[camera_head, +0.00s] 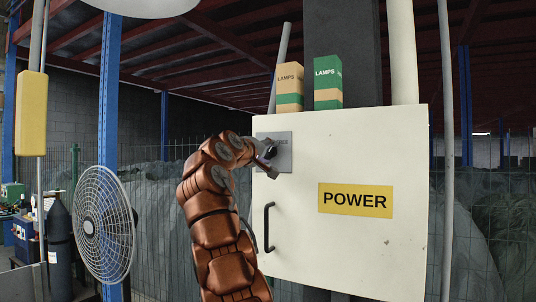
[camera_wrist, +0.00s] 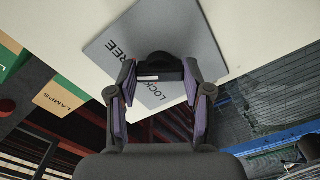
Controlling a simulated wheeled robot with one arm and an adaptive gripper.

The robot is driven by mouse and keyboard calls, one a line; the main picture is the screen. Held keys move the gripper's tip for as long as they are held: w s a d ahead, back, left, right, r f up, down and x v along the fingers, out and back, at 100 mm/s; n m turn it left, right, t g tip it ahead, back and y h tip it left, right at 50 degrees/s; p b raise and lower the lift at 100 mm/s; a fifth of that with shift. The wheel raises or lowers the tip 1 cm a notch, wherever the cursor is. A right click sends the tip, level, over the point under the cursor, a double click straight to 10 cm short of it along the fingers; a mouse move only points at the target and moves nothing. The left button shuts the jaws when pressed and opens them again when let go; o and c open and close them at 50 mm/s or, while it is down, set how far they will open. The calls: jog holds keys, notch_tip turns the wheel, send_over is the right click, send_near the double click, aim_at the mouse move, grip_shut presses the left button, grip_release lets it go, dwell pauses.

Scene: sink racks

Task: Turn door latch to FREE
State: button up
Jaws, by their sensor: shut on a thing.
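The door latch is a black knob (camera_wrist: 160,62) on a grey plate (camera_head: 284,158) at the upper left of the cream cabinet door (camera_head: 330,250). In the wrist view the plate (camera_wrist: 203,42) carries the word FREE and a partly hidden word starting LOCK. My gripper (camera_head: 268,152) is at the plate in the head view. In the wrist view its two fingers (camera_wrist: 160,78) stand on either side of the knob and are shut on it. A pale mark shows on the knob's near side, close to the LOCK lettering. The knob's exact angle is hard to tell.
A black door handle (camera_head: 268,227) is below the plate, and a yellow POWER sign (camera_head: 355,200) is on the door. Two LAMPS boxes (camera_head: 289,85) (camera_head: 328,82) stand on top of the cabinet. A fan (camera_head: 104,224) stands at the left.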

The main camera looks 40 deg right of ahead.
jog(key=shift+f+m, duration=0.1)
jog(key=shift+m, duration=1.1)
jog(key=o, duration=1.2)
jog(key=shift+c, duration=0.2)
jog(key=shift+a, duration=0.15)
jog(key=shift+a+r, duration=0.2)
jog(key=shift+a, duration=0.3)
jog(key=shift+s+a+f, duration=0.1)
jog(key=shift+s+a, duration=0.2)
jog(key=shift+a, duration=0.2)
jog(key=v, duration=0.9)
jog(key=shift+a, duration=0.3)
jog(key=shift+s, duration=0.1)
